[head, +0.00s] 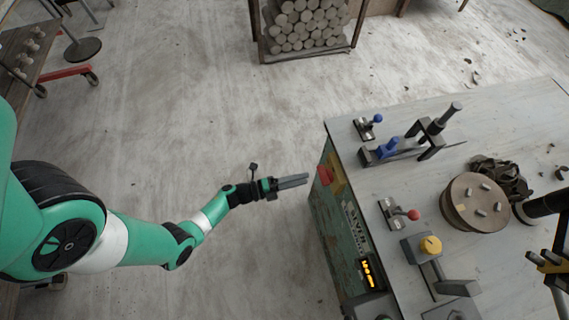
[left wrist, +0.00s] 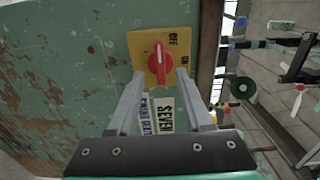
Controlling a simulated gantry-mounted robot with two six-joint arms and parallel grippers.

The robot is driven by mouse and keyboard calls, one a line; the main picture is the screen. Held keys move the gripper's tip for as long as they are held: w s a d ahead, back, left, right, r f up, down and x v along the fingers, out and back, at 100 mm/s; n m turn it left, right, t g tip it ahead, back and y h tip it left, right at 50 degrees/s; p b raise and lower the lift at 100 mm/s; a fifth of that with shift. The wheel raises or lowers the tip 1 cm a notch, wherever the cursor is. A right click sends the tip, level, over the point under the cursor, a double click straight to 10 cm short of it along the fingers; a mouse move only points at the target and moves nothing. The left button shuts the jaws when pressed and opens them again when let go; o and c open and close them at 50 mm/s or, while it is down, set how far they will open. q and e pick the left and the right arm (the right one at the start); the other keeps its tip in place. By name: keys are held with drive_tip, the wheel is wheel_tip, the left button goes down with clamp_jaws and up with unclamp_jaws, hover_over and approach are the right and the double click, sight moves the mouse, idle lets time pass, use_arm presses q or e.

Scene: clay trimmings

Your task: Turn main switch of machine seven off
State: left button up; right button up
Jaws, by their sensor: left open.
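The main switch (left wrist: 158,57) is a yellow plate with a red knob (left wrist: 158,62) on the green, worn side of the machine. OFF and ON are printed at the plate's right side, and the knob's grip lies roughly upright in the left wrist view. A white label (left wrist: 165,113) below reads SEVEN. My left gripper (left wrist: 160,76) is open and empty, its fingertips on either side of the knob's lower end in that view; contact cannot be told. In the head view the left gripper (head: 307,180) points right at the red and yellow switch (head: 333,183). I do not see my right gripper.
The grey bench top (head: 460,130) carries a blue-handled clamp (head: 388,148), a red-knobbed clamp (head: 398,213), a yellow knob (head: 430,245) and a round wooden disc (head: 474,203). A rack of clay cylinders (head: 305,25) stands behind. The floor around my left arm is open.

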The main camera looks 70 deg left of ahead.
use_arm(q)
drive_tip(key=s, duration=0.5)
drive_tip(key=shift+s+a+p, duration=0.35)
drive_tip(key=shift+a, duration=0.05)
